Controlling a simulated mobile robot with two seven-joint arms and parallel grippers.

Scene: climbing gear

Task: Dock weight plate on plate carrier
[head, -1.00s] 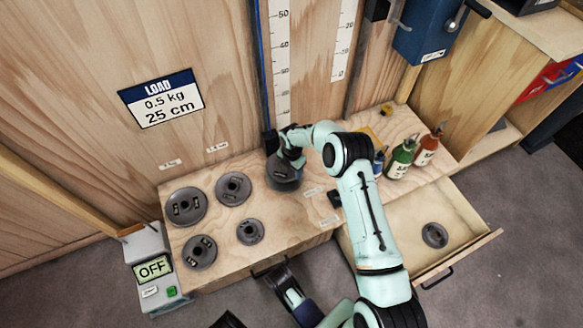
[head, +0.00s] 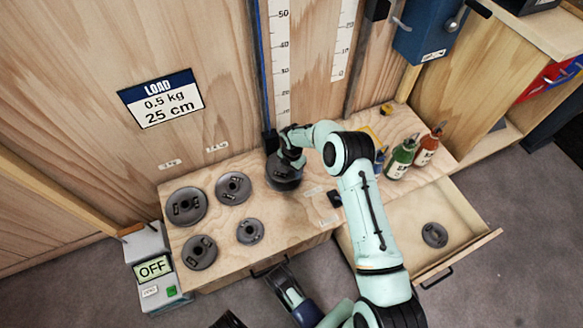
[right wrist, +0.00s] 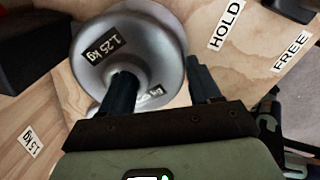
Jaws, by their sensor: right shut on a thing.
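A round dark grey weight plate (head: 284,180) is at the back of the bench below the height scale. My right gripper (head: 291,158) reaches it from above and is shut on it. In the right wrist view the plate (right wrist: 150,30) carries a 1.25 kg label. One finger of my right gripper (right wrist: 165,88) lies across the plate's face and the other is beside its rim. A dark block (head: 270,142) stands at the foot of the scale, close to the plate. I cannot tell whether they touch, or make out the carrier under the plate.
Several other plates (head: 186,207) lie on the left of the bench. Bottles (head: 401,158) stand at the right. An open drawer (head: 466,247) holds a small plate (head: 434,235). A box reading OFF (head: 155,268) stands at the left end.

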